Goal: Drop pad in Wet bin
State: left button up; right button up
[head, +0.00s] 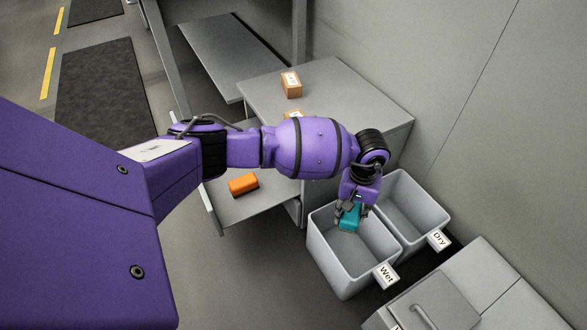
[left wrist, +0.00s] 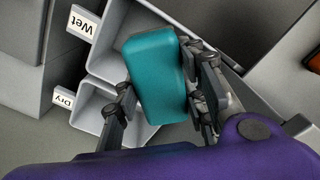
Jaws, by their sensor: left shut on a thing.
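My left gripper (head: 350,211) is shut on a teal pad (head: 350,217). In the head view it holds the pad over the grey bin labelled Wet (head: 341,284). In the left wrist view the pad (left wrist: 155,74) sits between the two fingers and hides part of the bins behind it. The Wet label (left wrist: 83,24) shows at the upper left there. The grey bin labelled Dry (head: 421,202) stands right beside the Wet bin. Its label (left wrist: 63,98) also shows in the left wrist view. My right gripper is not in view.
An orange block (head: 244,184) lies on a low grey shelf. A small brown box (head: 291,84) and another, partly hidden by my arm, sit on a grey cabinet (head: 351,100). A grey unit with a handle (head: 428,312) stands at the lower right. A wall rises behind the bins.

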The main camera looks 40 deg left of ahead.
pick_arm(q)
jog(key=w+f+b, duration=0.4)
jog(key=f+b, duration=0.2)
jog(key=f, duration=0.4)
jog(key=shift+a+f+n, duration=0.15)
jog(key=shift+f+n, duration=0.15)
jog(key=shift+f, duration=0.05)
jog(key=o, duration=1.1)
jog(key=shift+w, duration=0.15)
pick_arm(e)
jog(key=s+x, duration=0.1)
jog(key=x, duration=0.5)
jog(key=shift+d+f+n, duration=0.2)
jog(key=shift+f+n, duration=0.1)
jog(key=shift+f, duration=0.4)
pick_arm(q)
notch_tip(320, 180, up, 12)
jog(key=shift+r, duration=0.1)
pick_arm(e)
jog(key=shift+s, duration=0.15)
